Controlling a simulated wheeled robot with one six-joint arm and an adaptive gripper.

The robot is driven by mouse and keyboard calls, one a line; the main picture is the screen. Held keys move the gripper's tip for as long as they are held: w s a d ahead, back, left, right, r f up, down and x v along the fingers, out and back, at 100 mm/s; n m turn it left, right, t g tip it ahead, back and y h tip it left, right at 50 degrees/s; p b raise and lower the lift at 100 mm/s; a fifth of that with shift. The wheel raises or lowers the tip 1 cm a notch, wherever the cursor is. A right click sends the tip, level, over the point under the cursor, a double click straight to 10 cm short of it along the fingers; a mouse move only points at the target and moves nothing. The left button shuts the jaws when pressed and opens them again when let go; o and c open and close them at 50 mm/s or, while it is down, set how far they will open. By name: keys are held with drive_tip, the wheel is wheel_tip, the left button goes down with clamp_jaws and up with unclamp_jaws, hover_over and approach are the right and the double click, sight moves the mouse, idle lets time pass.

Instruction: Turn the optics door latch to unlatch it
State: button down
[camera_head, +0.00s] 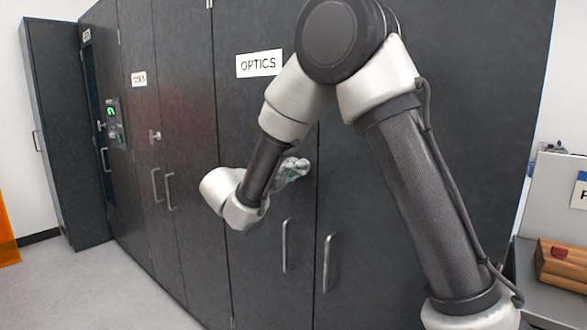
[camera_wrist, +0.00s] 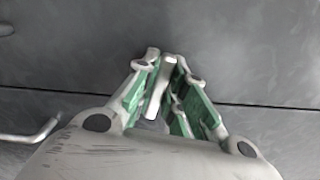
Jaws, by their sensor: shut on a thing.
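The optics door (camera_head: 262,120) is a dark grey cabinet door with a white "OPTICS" label (camera_head: 259,64). It looks closed, flush with the door to its right. My gripper (camera_head: 298,164) is at the door front, just left of the seam between the two doors. In the wrist view my gripper (camera_wrist: 163,66), with green-padded fingers, is shut on the latch (camera_wrist: 159,88). The latch is a pale metal bar, seen between the fingers, with its long side tilted slightly and running across the door seam's direction. Its base is hidden by the fingers.
Two vertical bar handles, a left one (camera_head: 285,246) and a right one (camera_head: 328,263), stick out below my gripper. Other labelled cabinets with handles and a latch (camera_head: 155,136) stand to the left. Floor at left is clear.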

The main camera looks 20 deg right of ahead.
drive_tip(key=shift+n, duration=0.8)
drive_tip(key=c, duration=1.5)
unclamp_jaws()
drive_tip(key=shift+a, duration=0.1)
drive_tip(key=v, duration=1.2)
drive_tip(key=shift+f, duration=0.1)
